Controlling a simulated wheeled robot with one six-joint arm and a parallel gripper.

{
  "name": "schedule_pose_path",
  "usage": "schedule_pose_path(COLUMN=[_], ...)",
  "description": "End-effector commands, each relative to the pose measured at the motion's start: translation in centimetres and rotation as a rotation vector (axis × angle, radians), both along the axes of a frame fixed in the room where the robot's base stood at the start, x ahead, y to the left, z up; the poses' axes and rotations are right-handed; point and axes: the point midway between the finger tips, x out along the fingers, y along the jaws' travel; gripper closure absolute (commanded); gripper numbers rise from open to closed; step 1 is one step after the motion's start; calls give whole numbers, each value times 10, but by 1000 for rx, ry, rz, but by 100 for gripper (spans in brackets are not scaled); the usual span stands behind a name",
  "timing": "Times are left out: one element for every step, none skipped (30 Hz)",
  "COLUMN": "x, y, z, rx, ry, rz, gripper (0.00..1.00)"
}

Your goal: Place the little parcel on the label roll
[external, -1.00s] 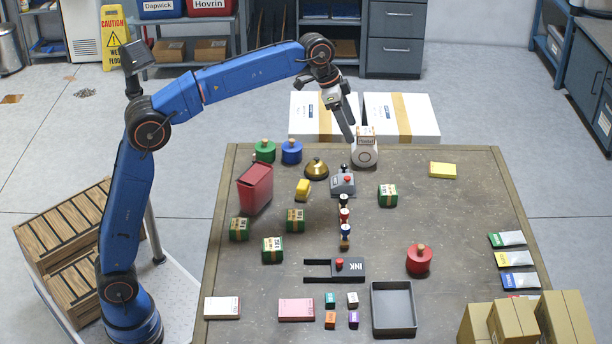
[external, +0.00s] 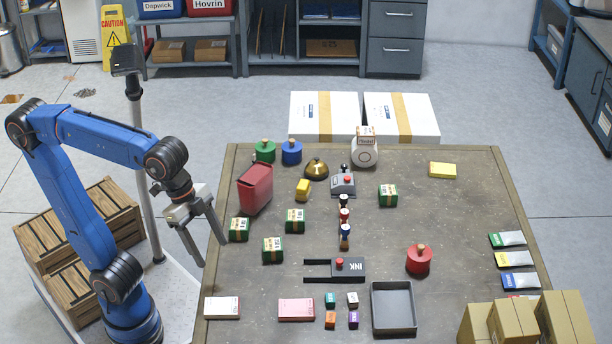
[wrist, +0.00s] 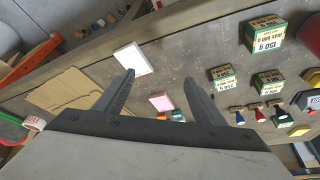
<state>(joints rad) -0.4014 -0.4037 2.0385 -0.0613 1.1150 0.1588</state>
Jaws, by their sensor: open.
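The little parcel (external: 366,131), a small white and brown box with print on it, sits on top of the label roll (external: 364,155). The label roll is a white, rounded thing with a dark ring on its face, at the far edge of the table. My gripper (external: 213,252) is open and empty, over the left edge of the table, far from both. In the wrist view my gripper (wrist: 159,80) shows two spread fingers with nothing between them. I cannot make out the parcel or the label roll in the wrist view.
Several green-banded boxes (external: 273,250) stand on the left half of the table. A red bin (external: 256,188), a bell (external: 316,168) and stamps (external: 345,236) are nearby. A grey tray (external: 394,309) lies at the front. The table's right middle is mostly clear.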

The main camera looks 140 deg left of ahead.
Motion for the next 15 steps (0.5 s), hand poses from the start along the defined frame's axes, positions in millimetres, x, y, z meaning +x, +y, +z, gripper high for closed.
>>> schedule_pose_path(x=[-14, -22, -32, -41, -49, -60, -69, -78, -89, -97, -105, -115, -122, -128, -136], y=[-22, -32, -46, -56, -65, -77, -86, -94, -103, -110, -115, -122, -126, -130, -134], z=[-12, -20, -31, -39, -47, -59, -68, -77, -89, -98, -106, -117, -125, -132, -140], rx=[1, 1, 2, 2, 2, 3, 2, 2, 2, 3, 2, 3, 3, 2, 2], ry=[-2, -2, -3, -4, -5, -7, -7, -9, -10, -11, -12, -13, -14, -15, -15], rz=[-29, -43, -62, -75, -90, -108, -122, -136, -155, -168, -179, -195, -206, -216, -226], gripper=[37, 37, 37, 37, 37, 37, 37, 37, 37, 37, 37, 37, 37, 37, 37])
